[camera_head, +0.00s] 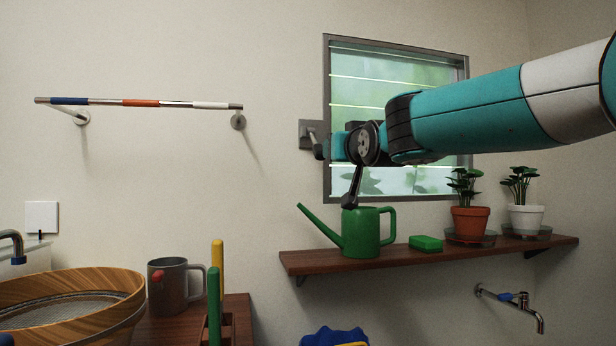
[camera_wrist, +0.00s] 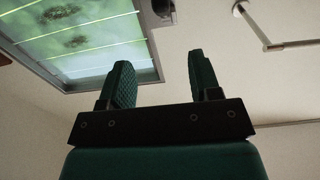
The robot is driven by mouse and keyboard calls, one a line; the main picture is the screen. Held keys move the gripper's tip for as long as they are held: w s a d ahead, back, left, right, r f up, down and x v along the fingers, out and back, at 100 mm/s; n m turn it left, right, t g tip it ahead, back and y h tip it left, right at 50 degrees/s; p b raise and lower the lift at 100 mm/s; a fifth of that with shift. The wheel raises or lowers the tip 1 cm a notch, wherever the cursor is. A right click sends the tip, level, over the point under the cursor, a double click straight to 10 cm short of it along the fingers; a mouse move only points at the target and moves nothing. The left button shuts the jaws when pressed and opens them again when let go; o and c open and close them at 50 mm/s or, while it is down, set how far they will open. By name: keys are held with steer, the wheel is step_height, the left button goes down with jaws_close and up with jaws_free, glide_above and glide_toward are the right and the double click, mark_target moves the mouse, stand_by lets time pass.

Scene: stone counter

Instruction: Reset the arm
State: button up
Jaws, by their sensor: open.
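My arm reaches in from the right in the head view, with its wrist in front of the window's left part. My gripper (camera_head: 337,147) is at the arm's left end, partly hidden by the wrist joint. In the wrist view my gripper (camera_wrist: 162,80) shows two dark green fingers spread apart with nothing between them. A slim dark part below the wrist overlaps the green watering can (camera_head: 361,232) in the head view. I cannot tell whether they touch.
The can stands on a wooden shelf (camera_head: 420,257) with a green sponge (camera_head: 426,243) and two potted plants. A wall plate with a lever (camera_head: 309,131) is close beside the gripper. A striped rail (camera_head: 140,103) is at left. A basin (camera_head: 75,300) and mug (camera_head: 172,288) stand lower left.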

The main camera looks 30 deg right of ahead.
steer(key=s+a+f+n+g+y, duration=0.3)
steer(key=s+a+f+g+y, duration=0.1)
steer(key=a+f, duration=0.6)
steer(key=s+a+f+n+g+y, duration=0.2)
steer(key=s+a+f+g+y, duration=0.2)
steer(key=a+f, duration=0.5)
steer(key=s+a+f+n+g+y, duration=0.1)
steer(key=s+a+f+n+g, duration=0.2)
steer(key=s+f+g, duration=0.55)
steer(key=s+a+f+n+g, duration=0.25)
steer(key=s+f, duration=0.35)
steer(key=s, duration=0.8)
step_height(320, 180, up, 24)
steer(key=t+p, duration=0.1)
steer(key=p, duration=2.3)
steer(key=shift+w+f, duration=0.2)
steer(key=shift+w, duration=0.15)
steer(key=shift+a, duration=0.1)
